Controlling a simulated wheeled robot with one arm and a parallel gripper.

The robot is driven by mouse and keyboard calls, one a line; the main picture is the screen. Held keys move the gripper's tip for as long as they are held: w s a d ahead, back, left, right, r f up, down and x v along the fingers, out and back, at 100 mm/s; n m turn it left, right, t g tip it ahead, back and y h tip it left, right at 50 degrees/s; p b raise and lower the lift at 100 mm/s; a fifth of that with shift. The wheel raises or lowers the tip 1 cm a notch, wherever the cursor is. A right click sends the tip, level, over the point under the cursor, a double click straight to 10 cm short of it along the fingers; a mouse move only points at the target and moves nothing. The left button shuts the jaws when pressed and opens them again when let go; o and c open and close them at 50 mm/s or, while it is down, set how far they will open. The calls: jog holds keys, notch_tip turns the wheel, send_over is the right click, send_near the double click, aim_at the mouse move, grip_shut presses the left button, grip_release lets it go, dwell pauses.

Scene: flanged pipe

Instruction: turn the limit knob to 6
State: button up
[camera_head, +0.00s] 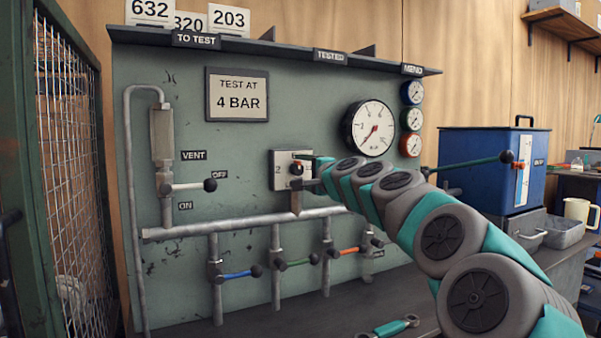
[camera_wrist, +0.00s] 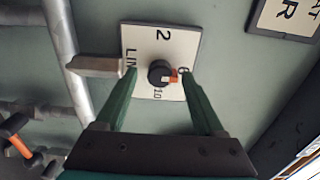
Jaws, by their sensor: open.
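The limit knob (camera_wrist: 159,72) is a dark round knob with an orange pointer, on a white plate (camera_wrist: 140,35) marked 2, 6 and 10. In the wrist view the plate is turned sideways. The pointer points right, toward the 6 or slightly to its 10 side. My gripper (camera_wrist: 161,74) is open, with one green finger on each side of the knob and gaps visible between. The right fingertip is close to the 6. In the head view the knob (camera_head: 297,168) shows on its plate (camera_head: 280,158), with my gripper (camera_head: 314,172) at its right.
A pipe (camera_head: 250,225) runs below the plate, with blue, green and orange-handled valves under it. A large gauge (camera_head: 370,128) is at the upper right. A vent lever (camera_head: 190,186) is at the left. A blue box (camera_head: 475,170) stands at the right.

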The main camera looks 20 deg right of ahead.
jog(key=s, duration=0.7)
dwell(0.5)
jog(key=s+a+f+n+g+y, duration=0.2)
jog(key=a+f+n, duration=0.25)
jog(key=a, duration=0.45)
jog(key=s+a+f+n+g+y, duration=0.2)
jog(key=a+f+n+g, duration=0.1)
jog(key=a+f, duration=0.4)
jog(key=s+a+f+n+g, duration=0.5)
jog(key=s+a+f, duration=0.4)
jog(key=a+f, duration=0.15)
jog(key=s+f+n+g+h, duration=0.1)
jog(key=s+f+n+g, duration=0.3)
jog(key=s+f, duration=0.85)
jog(key=s+d+f+g+h, duration=0.1)
jog(key=s+d+f+g, duration=0.2)
jog(key=s, duration=0.6)
jog(key=s+d+f+n+g+h, duration=0.1)
jog(key=s+d+f+g+h, duration=0.1)
jog(key=s, duration=0.6)
notch_tip(320, 180, down, 2)
jog(key=shift+s+d+f+g+h+p, duration=0.3)
jog(key=shift+s+d+g, duration=0.1)
jog(key=shift+d, duration=0.2)
jog(key=shift+c, duration=0.3)
